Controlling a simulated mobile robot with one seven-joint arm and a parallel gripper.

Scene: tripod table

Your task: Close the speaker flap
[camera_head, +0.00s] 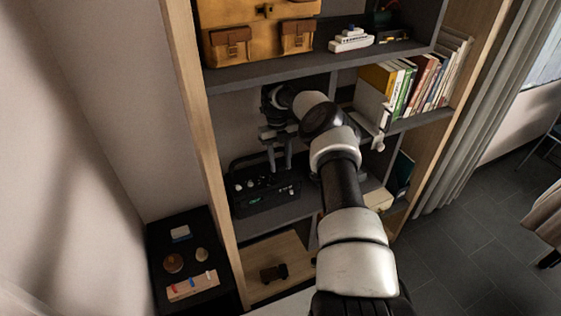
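The speaker (265,203) is a black box with several small light knobs on its panel. It stands on a middle shelf of the bookcase, left of my arm. A thin dark edge rises at its back left, but I cannot tell whether this is the flap or a handle. My gripper (280,170) points down at the speaker's top right. Its two fingers are apart with nothing seen between them. Whether they touch the speaker is unclear. My arm hides the area just to the right of the speaker.
The shelf board above (300,70) holds a yellow-brown bag (260,30) and a toy ship (350,40). Books (425,85) stand at the right. The wooden side panel (205,150) is close on the left. A black stand with small items (187,255) is at lower left.

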